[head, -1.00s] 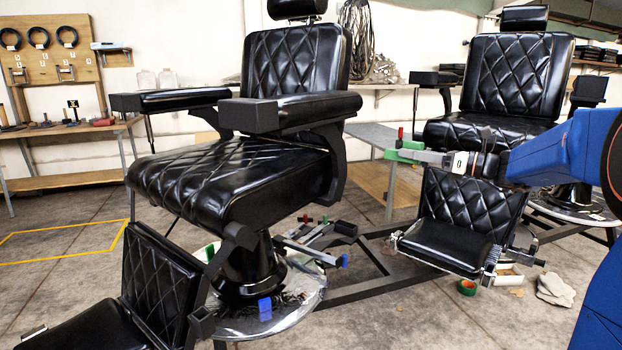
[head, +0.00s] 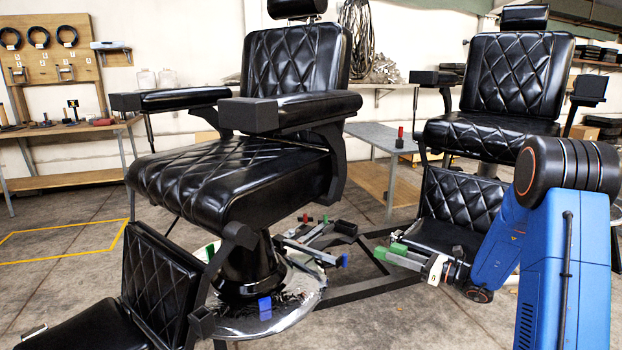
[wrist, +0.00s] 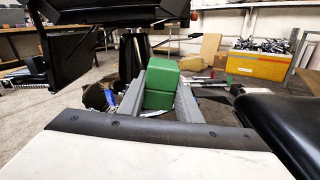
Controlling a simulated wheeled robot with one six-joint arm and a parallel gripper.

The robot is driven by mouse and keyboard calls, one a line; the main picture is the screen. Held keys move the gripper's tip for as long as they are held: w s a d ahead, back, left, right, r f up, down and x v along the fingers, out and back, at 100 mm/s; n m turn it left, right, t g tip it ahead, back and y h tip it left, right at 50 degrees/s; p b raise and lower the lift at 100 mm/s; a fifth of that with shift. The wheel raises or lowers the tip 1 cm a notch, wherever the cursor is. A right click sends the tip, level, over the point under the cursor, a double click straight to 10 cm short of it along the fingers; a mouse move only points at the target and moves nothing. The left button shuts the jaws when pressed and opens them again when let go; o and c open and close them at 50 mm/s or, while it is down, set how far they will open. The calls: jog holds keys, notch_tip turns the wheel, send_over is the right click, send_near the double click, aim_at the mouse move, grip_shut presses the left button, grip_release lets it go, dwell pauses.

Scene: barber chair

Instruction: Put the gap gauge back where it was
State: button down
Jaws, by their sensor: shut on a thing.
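A green block-like thing (wrist: 158,86), which I take to be the gap gauge, sits between the two grey fingers of my gripper (wrist: 160,92) in the wrist view. My gripper (head: 393,254) is shut on it. In the head view the green thing (head: 398,248) shows at the fingertips, low between the two barber chairs and apart from the nearer one.
The near black chair (head: 235,175) stands on a shiny round base with clamps and coloured pieces around it. A dark floor frame (head: 345,295) runs toward the far chair (head: 515,85). A grey side table (head: 375,135) holds a red-topped piece (head: 400,138).

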notch_tip(320, 180, down, 29)
jog(key=w+m+t+h, duration=0.1)
jog(key=m+t+h, duration=0.4)
jog(key=shift+w+d+h, duration=0.15)
jog(key=shift+w+h, duration=0.2)
jog(key=shift+h, duration=0.05)
dwell(1.0)
